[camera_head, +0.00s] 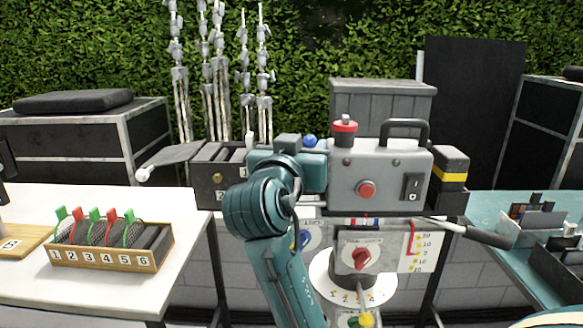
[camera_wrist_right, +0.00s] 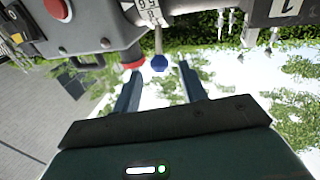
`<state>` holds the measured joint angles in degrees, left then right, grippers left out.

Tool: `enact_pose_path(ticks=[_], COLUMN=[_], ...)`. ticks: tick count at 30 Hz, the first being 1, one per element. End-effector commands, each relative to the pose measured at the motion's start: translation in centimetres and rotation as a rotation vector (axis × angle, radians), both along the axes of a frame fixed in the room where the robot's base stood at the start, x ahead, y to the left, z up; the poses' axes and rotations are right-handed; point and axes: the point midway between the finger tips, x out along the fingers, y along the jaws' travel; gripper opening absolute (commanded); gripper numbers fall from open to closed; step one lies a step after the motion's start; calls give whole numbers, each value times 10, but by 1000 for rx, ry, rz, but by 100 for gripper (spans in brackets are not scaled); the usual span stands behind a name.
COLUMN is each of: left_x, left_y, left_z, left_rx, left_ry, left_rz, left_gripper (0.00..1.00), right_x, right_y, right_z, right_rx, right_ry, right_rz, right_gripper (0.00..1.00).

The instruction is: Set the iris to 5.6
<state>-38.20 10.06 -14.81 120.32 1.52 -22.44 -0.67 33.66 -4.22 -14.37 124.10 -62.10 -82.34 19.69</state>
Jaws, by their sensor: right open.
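The iris lever's blue knob (camera_wrist_right: 160,63) shows in the right wrist view, on a thin stem below a white numbered ring (camera_wrist_right: 150,12). I cannot surely read which mark the lever stands at. My right gripper (camera_wrist_right: 158,71) is open, with its two fingertips on either side of the knob in the picture and a gap on both sides. In the head view, a blue ball (camera_head: 310,141) shows just above my right gripper's teal parts; its fingers are hidden there. The grey camera-like box (camera_head: 365,172) is just to the right. My left gripper is not in view.
A red button (camera_head: 367,189) and black switch (camera_head: 412,186) are on the box. Below are a red knob (camera_head: 361,258) and a dial plate (camera_head: 380,290). A numbered wooden rack (camera_head: 112,258) stands on the left white table (camera_head: 130,200). A teal table (camera_head: 515,268) is at right.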

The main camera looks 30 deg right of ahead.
Motion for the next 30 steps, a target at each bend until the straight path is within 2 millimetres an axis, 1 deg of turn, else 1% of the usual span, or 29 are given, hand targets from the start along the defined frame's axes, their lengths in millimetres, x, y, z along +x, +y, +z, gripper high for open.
enact_pose_path(ticks=[1, 6, 9, 12, 18, 30], left_x=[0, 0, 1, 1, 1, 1], left_y=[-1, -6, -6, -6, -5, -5], left_z=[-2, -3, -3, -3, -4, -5], left_rx=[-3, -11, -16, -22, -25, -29], left_ry=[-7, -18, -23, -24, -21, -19], left_rz=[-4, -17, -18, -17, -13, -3], left_gripper=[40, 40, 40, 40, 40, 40], right_x=[-9, -34, -45, -53, -59, -59], right_y=[10, 37, 49, 57, 63, 63], right_z=[-4, -3, -3, -3, -1, -1], right_rx=[6, 4, 4, 2, 1, 0], right_ry=[-1, -1, -1, 1, -1, 0], right_rz=[4, 4, 3, 2, -1, -1], right_gripper=[42, 42, 42, 42, 42, 42])
